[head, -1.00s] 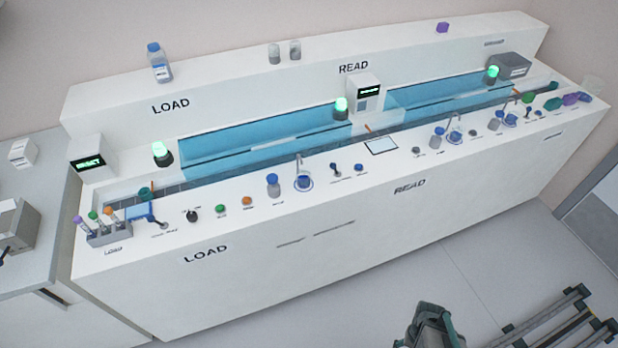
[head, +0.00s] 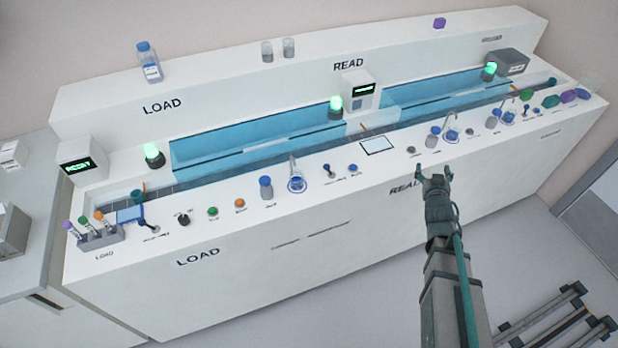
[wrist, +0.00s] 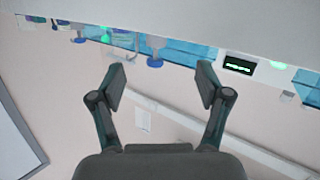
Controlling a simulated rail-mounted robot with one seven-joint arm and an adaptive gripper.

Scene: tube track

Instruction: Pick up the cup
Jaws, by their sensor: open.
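A small dark teal cup (head: 137,196) stands at the left end of the bench's track channel, beside an orange stick. A similar teal piece (head: 551,83) shows at the far right end of the track. I cannot tell for sure which one the task means. My gripper (head: 434,172) is in front of the bench, below the middle READ panel, far to the right of the left cup. In the wrist view my gripper (wrist: 160,82) is open with nothing between the fingers. The teal cup cannot be made out in the wrist view.
The bench front carries a tube rack (head: 97,240), a blue bottle (head: 265,187), a blue-ringed stand (head: 296,184), a tablet (head: 378,145) and several knobs. Railing (head: 560,325) lies at lower right.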

